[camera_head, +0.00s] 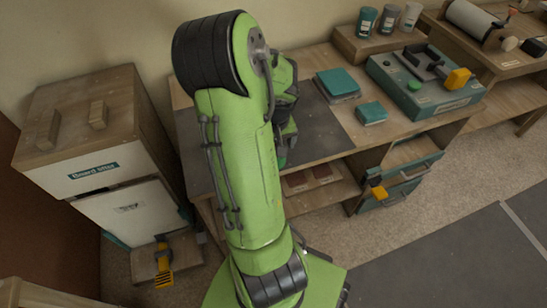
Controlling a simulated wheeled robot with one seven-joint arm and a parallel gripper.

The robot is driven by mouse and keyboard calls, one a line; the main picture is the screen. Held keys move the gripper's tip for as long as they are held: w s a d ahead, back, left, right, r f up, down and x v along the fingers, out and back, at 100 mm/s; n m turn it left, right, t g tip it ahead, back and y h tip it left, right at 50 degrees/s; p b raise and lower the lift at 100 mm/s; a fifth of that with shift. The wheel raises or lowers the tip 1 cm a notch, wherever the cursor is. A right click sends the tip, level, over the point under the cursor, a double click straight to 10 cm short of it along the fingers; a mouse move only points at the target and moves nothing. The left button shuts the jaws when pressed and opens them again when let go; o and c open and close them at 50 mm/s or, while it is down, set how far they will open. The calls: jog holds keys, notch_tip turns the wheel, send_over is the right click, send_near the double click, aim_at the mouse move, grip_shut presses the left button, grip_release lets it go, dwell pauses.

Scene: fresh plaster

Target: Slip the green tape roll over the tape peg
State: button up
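My green arm rises through the middle of the view and bends over at the top. It covers part of the bench behind it. My gripper is hidden behind the arm, so I cannot see its fingers or what they hold. I cannot make out a green tape roll or a tape peg with certainty. A small round green piece (413,85) sits on the teal box at the right of the bench, too small to identify.
A wooden bench (316,60) with a dark mat (325,128) carries two teal blocks (338,83) and a teal box (400,98) with a yellow-ended lever. Several cups (366,21) stand behind. A wooden-topped cabinet (75,115) stands left. Open floor (440,255) lies front right.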

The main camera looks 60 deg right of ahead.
jog(key=f, duration=0.1)
jog(key=f+b, duration=0.1)
jog(key=f, duration=0.2)
jog(key=shift+d+f, duration=0.15)
jog(key=shift+d, duration=0.1)
jog(key=shift+c, duration=0.2)
jog(key=c, duration=1)
